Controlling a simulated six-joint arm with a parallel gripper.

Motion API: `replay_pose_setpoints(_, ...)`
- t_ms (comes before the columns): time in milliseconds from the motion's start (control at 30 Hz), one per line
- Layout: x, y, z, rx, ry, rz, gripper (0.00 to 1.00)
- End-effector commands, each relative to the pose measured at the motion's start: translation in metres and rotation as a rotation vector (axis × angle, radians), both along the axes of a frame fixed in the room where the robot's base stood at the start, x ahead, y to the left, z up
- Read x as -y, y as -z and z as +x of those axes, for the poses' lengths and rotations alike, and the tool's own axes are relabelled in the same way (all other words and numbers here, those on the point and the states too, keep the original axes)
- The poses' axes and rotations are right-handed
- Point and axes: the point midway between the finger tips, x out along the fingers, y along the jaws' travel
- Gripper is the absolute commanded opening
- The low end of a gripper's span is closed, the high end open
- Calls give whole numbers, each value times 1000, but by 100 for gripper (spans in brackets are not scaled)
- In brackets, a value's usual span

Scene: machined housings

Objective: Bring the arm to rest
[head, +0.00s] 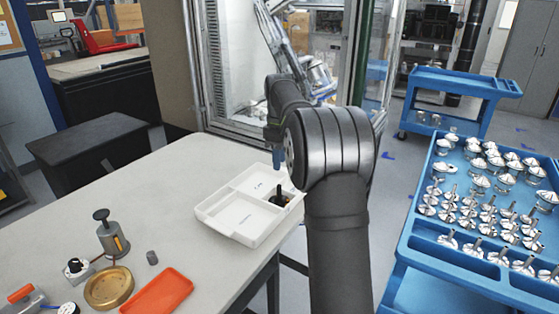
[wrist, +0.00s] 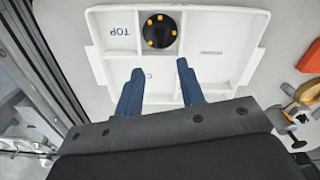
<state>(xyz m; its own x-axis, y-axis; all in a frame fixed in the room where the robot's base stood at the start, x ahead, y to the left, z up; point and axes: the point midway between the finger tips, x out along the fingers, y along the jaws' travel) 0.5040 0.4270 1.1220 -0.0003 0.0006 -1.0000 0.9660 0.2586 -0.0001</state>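My gripper shows in the wrist view (wrist: 160,85) with its two blue fingers apart and nothing between them. It is above the white divided tray (wrist: 210,70). In the head view the blue fingertip (head: 277,158) is over the tray's far right part, and my arm hides some of that side. A round black part with orange spots (wrist: 160,31) sits in one tray compartment, beside the compartment marked TOP. In the head view the black part (head: 281,198) shows an upright dark stem.
On the table's near left are a grey-and-black device (head: 112,236), a brass dish (head: 109,288), an orange tray (head: 158,293) and a small grey cylinder (head: 152,257). A blue cart (head: 463,275) with many metal housings stands on the right. A glass-sided enclosure (head: 230,65) is behind the table.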

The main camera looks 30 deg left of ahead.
Motion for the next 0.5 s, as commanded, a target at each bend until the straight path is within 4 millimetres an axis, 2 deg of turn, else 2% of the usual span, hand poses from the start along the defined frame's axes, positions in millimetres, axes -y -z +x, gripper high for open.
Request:
replay_pose_setpoints(167, 0, 4, 0, -1, 0, -1, 36)
replay_pose_setpoints(267, 0, 14, 0, -1, 0, -1, 36)
replay_pose_setpoints(500, 0, 58, 0, -2, 0, -3, 36)
